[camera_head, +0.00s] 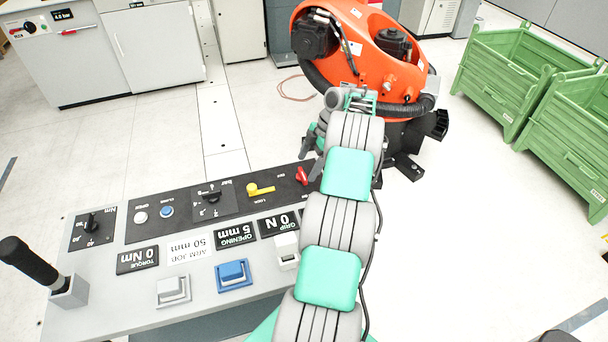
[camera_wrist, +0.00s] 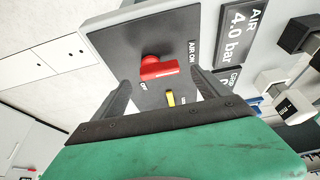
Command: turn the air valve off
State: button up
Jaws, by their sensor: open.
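The air valve is a red handle (camera_wrist: 158,68) on a dark plate, with "AIR ON" marked at its right and "OFF" at its lower left. Its bar lies roughly across the wrist picture, its right end towards the "AIR ON" side. In the head view the red handle (camera_head: 302,175) is at the right end of the console's black strip, close to my arm. My gripper (camera_wrist: 160,77) is open, one finger on each side of the handle in the picture, with no visible contact. I cannot tell the depth between them. The air display (camera_wrist: 243,35) reads 4.0 bar.
A yellow lever (camera_wrist: 170,98) is close to the red handle; it also shows in the head view (camera_head: 260,189). The console (camera_head: 100,285) carries knobs, displays, a blue button (camera_head: 233,273) and a black joystick (camera_head: 30,262). An orange robot (camera_head: 375,60) stands behind; green crates (camera_head: 500,85) are at right.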

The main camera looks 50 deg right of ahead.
aim_at(303, 173)
jog(key=shift+x, duration=1.9)
jog(key=c, duration=1.4)
